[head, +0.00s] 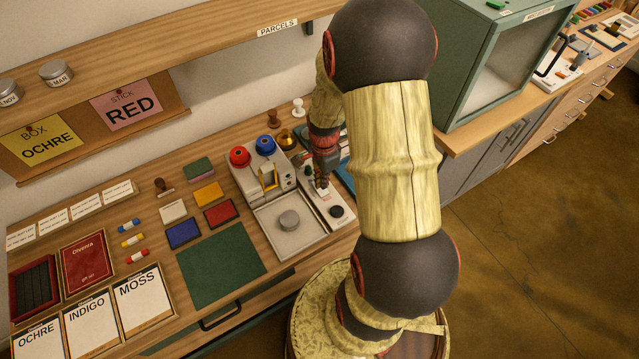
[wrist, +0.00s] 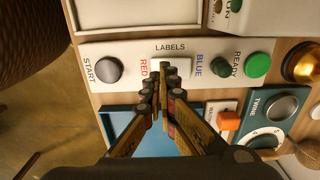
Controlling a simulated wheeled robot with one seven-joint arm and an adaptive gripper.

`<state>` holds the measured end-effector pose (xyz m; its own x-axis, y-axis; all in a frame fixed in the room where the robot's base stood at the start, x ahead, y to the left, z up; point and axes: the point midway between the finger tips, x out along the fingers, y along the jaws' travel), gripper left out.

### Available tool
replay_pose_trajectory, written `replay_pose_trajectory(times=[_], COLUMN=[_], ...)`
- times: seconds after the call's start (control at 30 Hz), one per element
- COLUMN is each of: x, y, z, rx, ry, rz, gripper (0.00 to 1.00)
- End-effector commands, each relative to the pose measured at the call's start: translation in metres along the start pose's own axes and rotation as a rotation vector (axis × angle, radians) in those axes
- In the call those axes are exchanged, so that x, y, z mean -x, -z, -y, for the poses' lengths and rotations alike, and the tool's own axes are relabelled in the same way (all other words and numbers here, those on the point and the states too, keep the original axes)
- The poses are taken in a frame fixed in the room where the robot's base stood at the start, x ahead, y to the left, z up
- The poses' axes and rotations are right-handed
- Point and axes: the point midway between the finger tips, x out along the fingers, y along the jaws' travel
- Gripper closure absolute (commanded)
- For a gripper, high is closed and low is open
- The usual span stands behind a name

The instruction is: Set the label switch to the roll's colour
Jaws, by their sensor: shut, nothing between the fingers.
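The label panel (wrist: 138,48) shows in the wrist view, marked LABELS, with RED on the left and BLUE on the right. The pale label switch (wrist: 183,67) sits between these words; my fingertips cover part of it, and I cannot tell which way it is set. My gripper (wrist: 164,80) is shut and empty, its tips at the switch; I cannot tell whether they touch. In the head view my gripper (head: 322,184) points down over the panel. Beside it stands a grey machine (head: 250,183) with a red round piece (head: 239,156) and a blue one (head: 265,145) on top. I cannot identify the roll for certain.
In the wrist view, a dark START button (wrist: 107,70) lies left and a green READY button (wrist: 257,64) right. A pink card (head: 126,101) reads STICK RED.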

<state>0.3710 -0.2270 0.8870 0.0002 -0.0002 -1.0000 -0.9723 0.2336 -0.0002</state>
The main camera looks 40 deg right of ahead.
Motion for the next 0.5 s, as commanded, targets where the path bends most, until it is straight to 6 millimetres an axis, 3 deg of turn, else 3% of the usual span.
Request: replay_pose_trajectory(times=[0.5], x=[0.040], y=[0.000], z=[0.000], rx=[0.000], ry=[0.000], rz=[0.000], gripper=[1.00])
